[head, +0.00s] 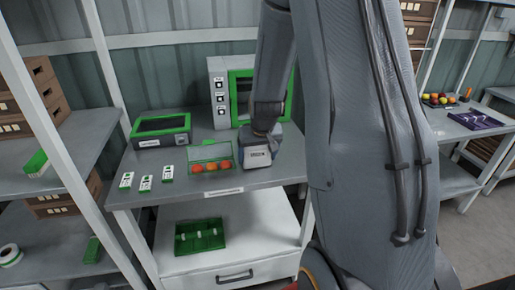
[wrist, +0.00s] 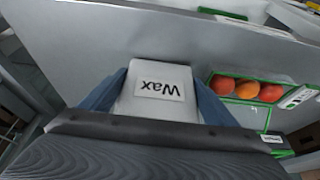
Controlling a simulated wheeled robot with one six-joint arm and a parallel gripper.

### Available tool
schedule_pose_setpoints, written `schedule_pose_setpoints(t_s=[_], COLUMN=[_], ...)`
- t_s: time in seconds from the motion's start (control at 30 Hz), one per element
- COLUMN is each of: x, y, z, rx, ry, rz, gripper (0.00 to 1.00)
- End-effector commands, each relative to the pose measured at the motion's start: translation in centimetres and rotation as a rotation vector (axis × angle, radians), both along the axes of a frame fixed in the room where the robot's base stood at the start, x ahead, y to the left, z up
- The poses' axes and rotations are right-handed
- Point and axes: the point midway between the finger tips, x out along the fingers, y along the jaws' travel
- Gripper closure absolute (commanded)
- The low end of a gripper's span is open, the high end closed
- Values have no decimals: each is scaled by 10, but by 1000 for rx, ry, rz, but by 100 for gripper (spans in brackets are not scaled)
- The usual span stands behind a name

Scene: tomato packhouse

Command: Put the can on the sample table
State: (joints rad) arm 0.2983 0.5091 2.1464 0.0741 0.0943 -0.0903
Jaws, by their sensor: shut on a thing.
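A pale grey can (head: 257,157) is at the right part of the grey sample table (head: 205,187), near its front edge. In the wrist view the can (wrist: 160,105) bears a label reading "Wax". My gripper (head: 264,138) comes down from above, its blue fingers shut on the can's two sides. The wrist view shows my gripper (wrist: 160,85) with a finger on each side of the can. The can looks upright and at or very close to the tabletop; I cannot tell whether its base touches.
Right beside the can, a green-edged clear box (head: 210,166) holds orange-red tomatoes. Small green-and-white packs (head: 146,182) stand farther left. A green-topped device (head: 161,131) and a green-framed cabinet (head: 217,95) stand behind. A green tray (head: 199,236) lies on the lower shelf.

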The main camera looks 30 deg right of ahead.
Motion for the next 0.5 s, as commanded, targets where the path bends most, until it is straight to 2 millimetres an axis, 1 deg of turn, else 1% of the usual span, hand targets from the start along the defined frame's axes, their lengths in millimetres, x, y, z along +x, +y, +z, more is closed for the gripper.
schedule_pose_setpoints(t_s=[0.3,0.47,0.5], x=[2,2,0], y=[-1,-1,0], z=[-1,-4,-5], rx=[-2,-2,-1], ry=[-6,-5,-1], rz=[1,1,1], gripper=[79,79,11])
